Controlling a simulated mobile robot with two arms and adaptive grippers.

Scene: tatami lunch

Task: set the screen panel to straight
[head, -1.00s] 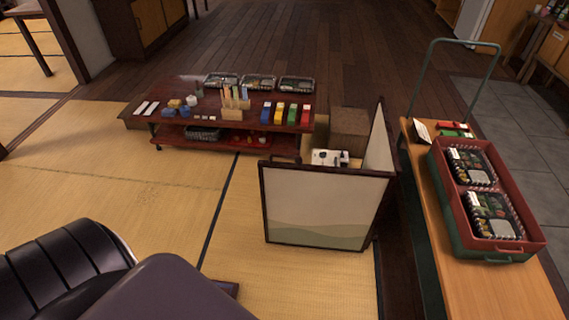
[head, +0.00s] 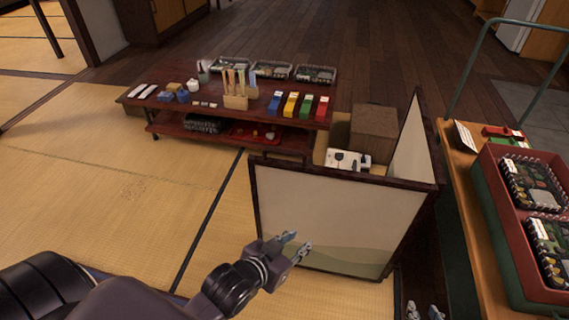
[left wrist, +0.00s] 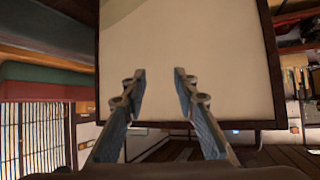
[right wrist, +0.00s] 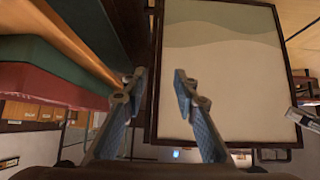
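The folding screen has a pale front panel (head: 335,215) with a dark wooden frame and a green wave near its bottom. A second panel (head: 409,150) stands at an angle to it, joined at the right edge. My left gripper (head: 300,242) is open and empty in front of the front panel's lower part. The left wrist view shows the open fingers (left wrist: 160,75) before a pale panel (left wrist: 215,50). My right gripper (head: 423,309) is at the bottom edge, right of the screen. In the right wrist view its fingers (right wrist: 159,75) are open, with a panel (right wrist: 225,75) beyond.
A low dark table (head: 180,119) with bottles, boxes and trays stands behind on the left. A cardboard box (head: 375,132) is behind the screen. A wooden bench (head: 478,190) with a red and green crate (head: 492,215) stands close on the right. The tatami at left is clear.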

